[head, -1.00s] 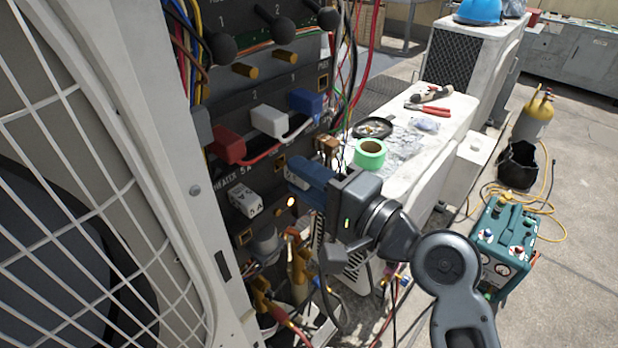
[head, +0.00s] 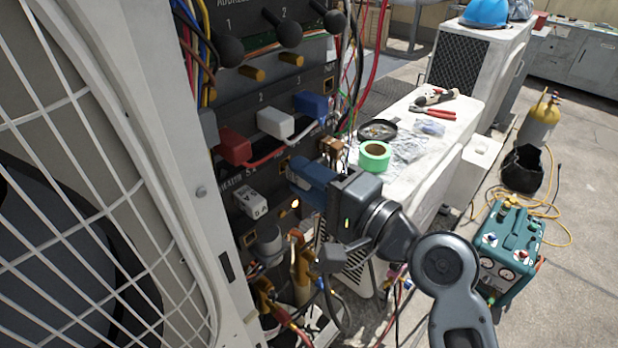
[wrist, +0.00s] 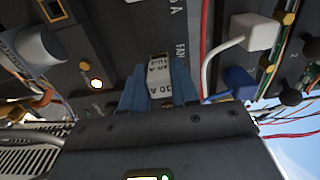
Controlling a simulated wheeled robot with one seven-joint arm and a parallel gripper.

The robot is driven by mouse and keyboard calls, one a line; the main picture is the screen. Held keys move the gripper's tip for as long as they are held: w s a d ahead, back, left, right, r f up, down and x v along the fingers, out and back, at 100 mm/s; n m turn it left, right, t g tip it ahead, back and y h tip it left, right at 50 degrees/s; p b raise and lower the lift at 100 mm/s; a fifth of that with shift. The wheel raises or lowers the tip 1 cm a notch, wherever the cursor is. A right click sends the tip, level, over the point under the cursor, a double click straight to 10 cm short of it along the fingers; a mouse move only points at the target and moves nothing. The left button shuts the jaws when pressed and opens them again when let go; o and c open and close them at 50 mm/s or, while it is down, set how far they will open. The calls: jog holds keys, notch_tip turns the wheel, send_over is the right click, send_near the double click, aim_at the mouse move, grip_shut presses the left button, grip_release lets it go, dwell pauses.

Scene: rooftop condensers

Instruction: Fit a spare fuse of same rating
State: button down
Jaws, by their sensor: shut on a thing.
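My gripper (head: 308,178) has blue fingers and is at the dark fuse panel (head: 240,120), right of the HEATER 5 A label. In the wrist view the fingers (wrist: 160,84) are shut on a white fuse (wrist: 160,70) marked 10 A. Its far end is at or close to the panel face, beside a label reading FAN; I cannot tell whether it is seated. In the head view my fingers hide this fuse. Another white fuse (head: 251,202), marked 5 A, sits on the panel to the lower left of my gripper.
Red (head: 234,146), white (head: 275,122) and blue (head: 311,104) wired plugs sit above my gripper. An orange lamp (head: 295,204) glows below it. Black-knobbed levers and loose wires are close by. A white unit at right carries green tape (head: 374,156), a dish and pliers.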

jog(key=shift+w+a, duration=0.4)
jog(key=shift+a, duration=0.1)
dwell(0.4)
jog(key=c, duration=0.8)
grip_release()
jog(key=shift+s+d, duration=0.1)
